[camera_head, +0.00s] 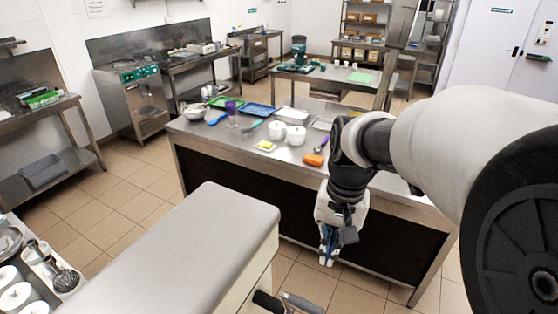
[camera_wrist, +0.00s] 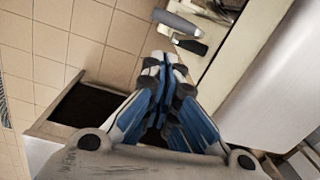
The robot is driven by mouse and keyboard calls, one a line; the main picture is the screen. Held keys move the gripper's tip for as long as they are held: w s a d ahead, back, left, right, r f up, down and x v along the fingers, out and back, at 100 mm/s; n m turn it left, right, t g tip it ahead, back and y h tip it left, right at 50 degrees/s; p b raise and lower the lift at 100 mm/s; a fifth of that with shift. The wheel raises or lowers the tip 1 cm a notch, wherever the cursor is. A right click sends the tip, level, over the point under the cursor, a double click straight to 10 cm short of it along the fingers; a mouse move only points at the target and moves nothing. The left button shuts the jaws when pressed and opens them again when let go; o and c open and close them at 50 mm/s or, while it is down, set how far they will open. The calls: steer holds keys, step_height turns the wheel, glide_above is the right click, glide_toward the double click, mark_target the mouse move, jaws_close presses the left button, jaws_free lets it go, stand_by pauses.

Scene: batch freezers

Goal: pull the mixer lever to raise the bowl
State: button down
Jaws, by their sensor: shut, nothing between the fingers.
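The mixer (camera_head: 190,250) is the large cream body with a grey top at the lower middle of the head view. Its pale side also fills the right of the wrist view (camera_wrist: 270,85). Two handle-like parts stick out from its right side, a grey bar (camera_head: 304,302) and a black grip (camera_head: 266,301). They also show in the wrist view as a grey bar (camera_wrist: 176,22) and a black grip (camera_wrist: 190,45). I cannot tell which is the bowl lever. My gripper (camera_head: 327,260) is shut and empty, pointing down, apart from both. Its closed fingertips (camera_wrist: 164,62) show below the handles. The bowl is hidden.
A steel worktable (camera_head: 225,140) with trays, white pots (camera_head: 287,133) and an orange item (camera_head: 314,159) stands behind my gripper. Tiled floor (camera_head: 130,215) lies open left of the mixer. A counter with utensils (camera_head: 62,277) is at the lower left.

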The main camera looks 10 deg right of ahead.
steer(key=shift+m+g, duration=0.8)
steer(key=shift+m, duration=0.1)
steer(key=w+p, duration=0.1)
steer(key=w+d+f+p, duration=0.1)
steer(key=w, duration=0.1)
steer(key=w+p, duration=0.1)
steer(key=shift+w+d+f, duration=0.15)
steer(key=shift+w, duration=0.1)
steer(key=shift+f, duration=0.1)
steer(key=s+a+f, duration=0.3)
steer(key=s+f, duration=0.1)
steer(key=f, duration=0.7)
steer(key=shift+f+b, duration=0.4)
steer(key=shift+s+a, duration=0.1)
steer(key=shift+s, duration=0.05)
